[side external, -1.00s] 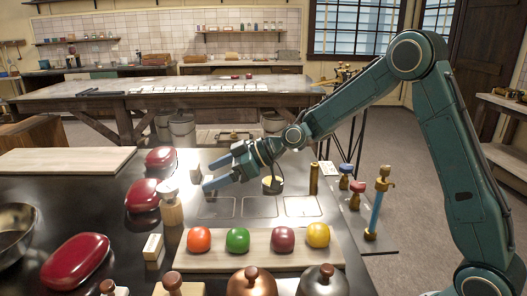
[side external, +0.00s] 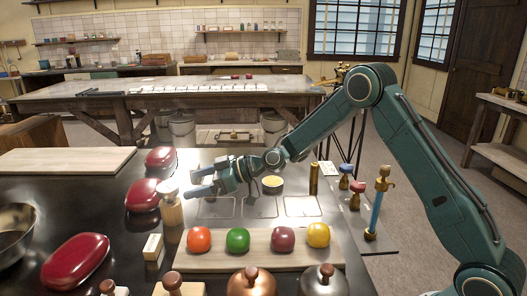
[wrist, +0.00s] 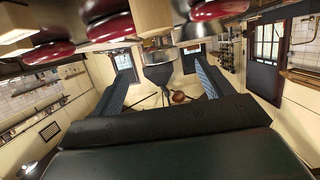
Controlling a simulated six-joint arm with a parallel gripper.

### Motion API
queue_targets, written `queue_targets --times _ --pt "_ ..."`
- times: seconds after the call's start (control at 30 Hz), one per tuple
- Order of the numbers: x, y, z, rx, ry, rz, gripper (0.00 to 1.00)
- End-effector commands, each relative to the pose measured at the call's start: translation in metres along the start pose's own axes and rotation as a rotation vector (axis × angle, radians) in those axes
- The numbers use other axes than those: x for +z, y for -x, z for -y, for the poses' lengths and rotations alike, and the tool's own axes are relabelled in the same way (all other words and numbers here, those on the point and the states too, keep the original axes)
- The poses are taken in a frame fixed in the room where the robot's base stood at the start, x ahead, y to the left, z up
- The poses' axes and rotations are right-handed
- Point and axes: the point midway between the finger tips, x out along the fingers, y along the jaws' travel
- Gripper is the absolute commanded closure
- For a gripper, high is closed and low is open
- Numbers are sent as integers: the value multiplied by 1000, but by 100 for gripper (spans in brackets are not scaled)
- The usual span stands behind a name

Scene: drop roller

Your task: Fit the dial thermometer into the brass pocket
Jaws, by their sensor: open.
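The dial thermometer (side external: 168,189) appears to be the pale round dial standing on a light wooden block at centre left. In the wrist view its grey housing (wrist: 158,62) shows between the tips of my fingers, side-on below a brass neck. My gripper (side external: 192,182) is open and empty, its two blue fingers pointing left just short of the dial. I cannot tell whether either finger touches it. An upright brass cylinder (side external: 314,179), likely the brass pocket, stands to the right on the dark table; its opening is not clear.
Red tins (side external: 143,195) lie left of the dial. A board with coloured balls (side external: 238,240) is in front. A yellow-topped round tin (side external: 272,184) stands between gripper and brass cylinder. Valves with coloured knobs (side external: 357,190) and a blue-tubed tap (side external: 375,210) are at the right.

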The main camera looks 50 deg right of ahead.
Motion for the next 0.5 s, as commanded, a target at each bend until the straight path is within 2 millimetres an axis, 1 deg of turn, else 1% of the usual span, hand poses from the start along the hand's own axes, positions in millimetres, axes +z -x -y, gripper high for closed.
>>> queue_targets --times 0.03,0.2,0.33,0.5 --pt "0 -9 1 -3 0 0 21" --pt "0 -34 1 -2 1 0 21" --pt "0 -47 0 -2 -1 0 21" --pt "0 -54 0 0 -1 0 21"
